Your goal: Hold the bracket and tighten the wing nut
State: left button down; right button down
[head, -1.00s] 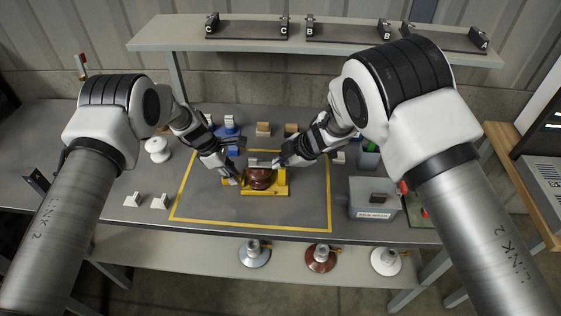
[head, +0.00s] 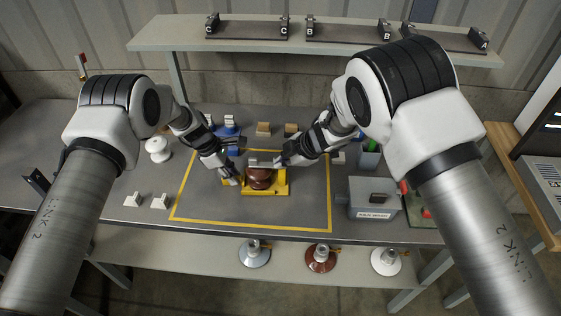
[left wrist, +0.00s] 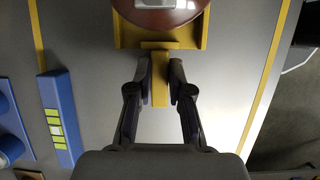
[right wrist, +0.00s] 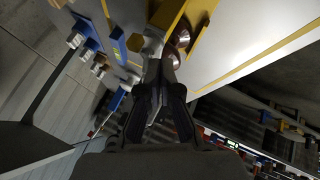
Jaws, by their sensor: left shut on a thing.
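The yellow bracket (head: 283,184) stands on the mat with a brown insulator (head: 260,179) in it. Its yellow tab (left wrist: 160,92) sits between the fingers of my left gripper (left wrist: 161,82), which is shut on it. In the head view the left gripper (head: 234,181) is at the bracket's left end. My right gripper (head: 280,161) is at the bracket's upper right. In the right wrist view a grey metal part (right wrist: 152,48), possibly the wing nut, reaches between the right fingertips (right wrist: 158,75). Whether they grip it is unclear.
A yellow outline (head: 250,227) surrounds mostly clear mat. A grey bin (head: 373,198) stands on the right, and small white blocks (head: 160,202) and a white insulator (head: 157,150) on the left. Wooden blocks (head: 263,129) stand behind. Several insulators (head: 320,258) are on the lower shelf.

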jog(key=v, duration=1.1)
jog(key=shift+w+d, duration=0.25)
jog(key=shift+d, duration=0.25)
jog(key=c, duration=1.5)
grip_release()
jog(key=shift+s+d+r, duration=0.1)
jog(key=shift+d+r, duration=0.1)
jog(key=shift+r, duration=0.1)
jog(key=shift+o, duration=1.4)
jog(key=shift+d+r, duration=0.1)
jog(key=w+d+r+n+t+h, duration=0.1)
jog(key=w+d+r+t+h, duration=0.4)
jog(key=w+d+h, duration=0.65)
jog(key=s+a+g+y, duration=0.5)
jog(key=a+g+y, duration=0.4)
jog(key=a, duration=0.4)
jog(key=shift+m+g, duration=0.4)
jog(key=x, duration=1.6)
jog(key=shift+w, duration=0.1)
